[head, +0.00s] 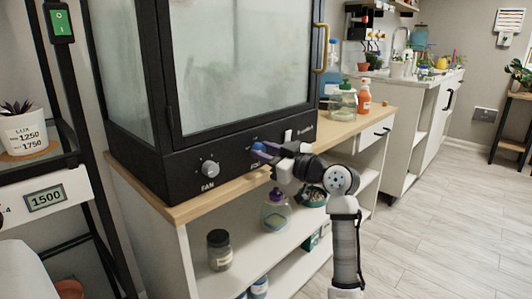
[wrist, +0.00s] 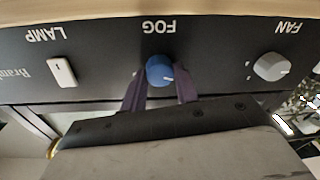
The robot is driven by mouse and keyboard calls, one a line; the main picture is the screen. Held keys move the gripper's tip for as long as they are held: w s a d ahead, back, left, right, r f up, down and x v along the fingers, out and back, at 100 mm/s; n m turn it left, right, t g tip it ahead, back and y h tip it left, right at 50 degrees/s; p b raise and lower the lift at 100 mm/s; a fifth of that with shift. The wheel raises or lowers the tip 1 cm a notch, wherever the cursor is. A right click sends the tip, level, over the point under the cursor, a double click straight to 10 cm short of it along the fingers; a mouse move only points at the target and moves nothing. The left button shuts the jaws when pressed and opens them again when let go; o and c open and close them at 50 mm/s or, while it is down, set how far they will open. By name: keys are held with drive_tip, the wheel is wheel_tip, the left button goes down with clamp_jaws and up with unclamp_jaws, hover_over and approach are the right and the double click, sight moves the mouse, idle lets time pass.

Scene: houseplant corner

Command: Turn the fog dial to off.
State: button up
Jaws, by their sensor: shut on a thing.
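The fog dial (wrist: 160,70) is a blue knob under the upside-down FOG label in the wrist view. It sits on the black front panel of the glass cabinet. In the head view a bit of the blue dial (head: 257,146) shows by my gripper (head: 264,152). My gripper also shows in the wrist view (wrist: 159,82), with its two purple fingers on either side of the dial, shut on it. The dial's pointer and the marks around it are too small or hidden to read.
A grey FAN knob (head: 210,169) and a white LAMP switch (wrist: 61,71) flank the dial on the same panel. The cabinet stands on a wooden-topped shelf unit (head: 190,209) with jars below. Bottles (head: 364,95) stand to the right. The floor at right is clear.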

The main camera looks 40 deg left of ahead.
drive_tip(key=o, duration=1)
drive_tip(key=d, duration=0.9)
drive_tip(key=d+p, duration=0.1)
drive_tip(key=d, duration=0.3)
drive_tip(key=shift+s+d+f, duration=0.2)
drive_tip(key=shift+d+f, duration=0.15)
drive_tip(key=shift+d, duration=0.05)
